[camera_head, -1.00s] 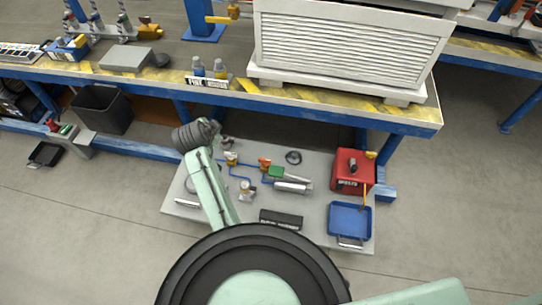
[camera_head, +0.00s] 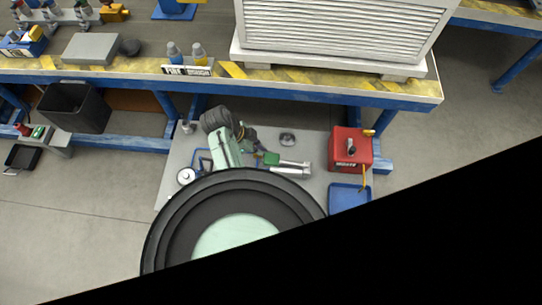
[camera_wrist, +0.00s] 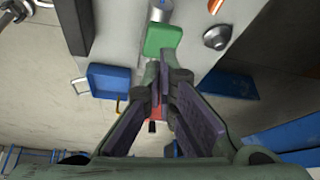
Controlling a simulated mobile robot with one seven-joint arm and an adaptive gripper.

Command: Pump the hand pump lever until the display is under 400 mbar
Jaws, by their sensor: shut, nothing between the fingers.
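The hand pump shows in the head view as a silver cylinder (camera_head: 293,168) with a green part (camera_head: 271,158), apparently its handle, on the grey low platform. In the wrist view the green part (camera_wrist: 163,38) lies just beyond my fingertips, with the silver body (camera_wrist: 160,11) behind it. My gripper (camera_wrist: 162,68) is shut and empty; I cannot tell whether it touches the green part. In the head view my gripper (camera_head: 252,143) is small, left of the green part. No pressure reading is legible in either view.
A red box (camera_head: 343,138) and a blue tray (camera_head: 345,194) stand to the right on the platform. The blue-edged workbench (camera_head: 300,92) overhangs behind, carrying a white louvred unit (camera_head: 340,35). A black bin (camera_head: 75,108) is at left. Black covers the head view's lower right.

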